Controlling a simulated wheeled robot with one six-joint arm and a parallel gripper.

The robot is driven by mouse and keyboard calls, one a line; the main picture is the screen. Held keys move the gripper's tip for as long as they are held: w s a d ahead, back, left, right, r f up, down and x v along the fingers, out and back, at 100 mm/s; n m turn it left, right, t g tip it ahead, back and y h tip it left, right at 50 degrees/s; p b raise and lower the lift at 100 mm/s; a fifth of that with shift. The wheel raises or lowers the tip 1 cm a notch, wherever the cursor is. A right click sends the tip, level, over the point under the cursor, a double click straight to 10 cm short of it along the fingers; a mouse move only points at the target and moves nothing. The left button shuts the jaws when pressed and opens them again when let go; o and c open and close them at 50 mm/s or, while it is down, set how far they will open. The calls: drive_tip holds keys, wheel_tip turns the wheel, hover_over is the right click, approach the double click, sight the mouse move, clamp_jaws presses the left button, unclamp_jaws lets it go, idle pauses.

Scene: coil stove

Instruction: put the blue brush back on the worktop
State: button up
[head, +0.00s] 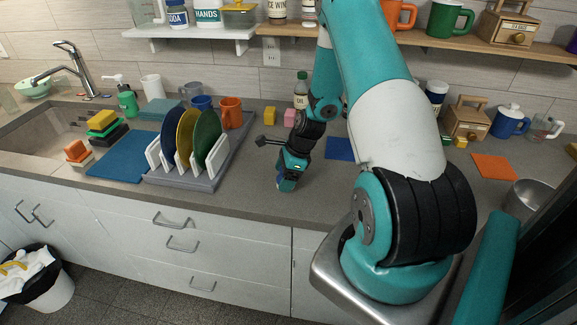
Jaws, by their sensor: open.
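My gripper (289,176) points down over the grey worktop (245,192), right of the dish rack and near the front edge. Its jaws are open. A small blue piece at the fingertips looks like the blue brush (286,184). It is small and mostly covered by my gripper, so I cannot tell whether it touches the jaws or how it stands. Its lower end appears to be at the worktop surface.
A grey dish rack (186,181) with blue, yellow and green plates stands left of my gripper. A yellow block (269,116), a pink block (289,116) and an oil bottle (301,90) stand behind. The sink (55,135) is far left. Worktop around my gripper is clear.

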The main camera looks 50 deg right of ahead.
drive_tip(key=b+v, duration=0.3)
drive_tip(key=v, duration=0.8)
drive_tip(key=w+a+r+n, duration=0.2)
drive_tip(key=a+r+n, duration=0.55)
drive_tip(key=a, duration=0.35)
drive_tip(key=s+a+r+n+g, duration=0.1)
drive_tip(key=s+a+r+n, duration=0.15)
drive_tip(key=a+n, duration=0.35)
drive_tip(key=s+a+r+n+g, duration=0.1)
drive_tip(key=s+a+r+n, duration=0.15)
drive_tip(key=a+n, duration=0.4)
drive_tip(key=s+a+r+n+g, duration=0.1)
drive_tip(key=s+a+r+n, duration=0.4)
drive_tip(key=s+a+n, duration=0.7)
drive_tip(key=shift+s+a+r+n+y, duration=0.15)
drive_tip(key=shift+s+a+n+y, duration=0.15)
drive_tip(key=shift+s+n, duration=0.3)
